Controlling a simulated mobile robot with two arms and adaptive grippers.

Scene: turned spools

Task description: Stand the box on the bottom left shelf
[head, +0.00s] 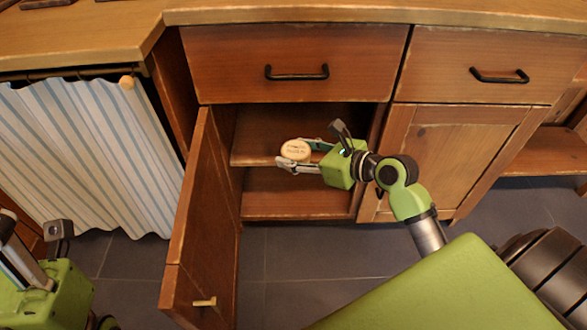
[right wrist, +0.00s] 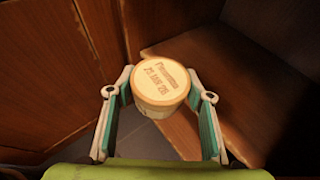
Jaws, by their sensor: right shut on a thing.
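The box is a round, cream-coloured tub (head: 295,151) with brown lettering and a date on its lid. It also shows in the right wrist view (right wrist: 160,84), lid towards the camera. My right gripper (head: 298,157) is shut on it, one finger on each side. It holds the tub at the front of the open left cupboard, around the height of the middle shelf (head: 262,150). The bottom shelf (head: 290,205) shows below it, with nothing visible on it. My left gripper (head: 38,262) is at the lower left edge, partly cut off; its jaw state is unclear.
The left cupboard door (head: 205,225) stands open on the left of the opening. The right cupboard door (head: 450,155) is shut, as are both drawers (head: 290,50) above. A striped curtain (head: 95,150) hangs at left. Dark tiled floor (head: 290,260) lies in front.

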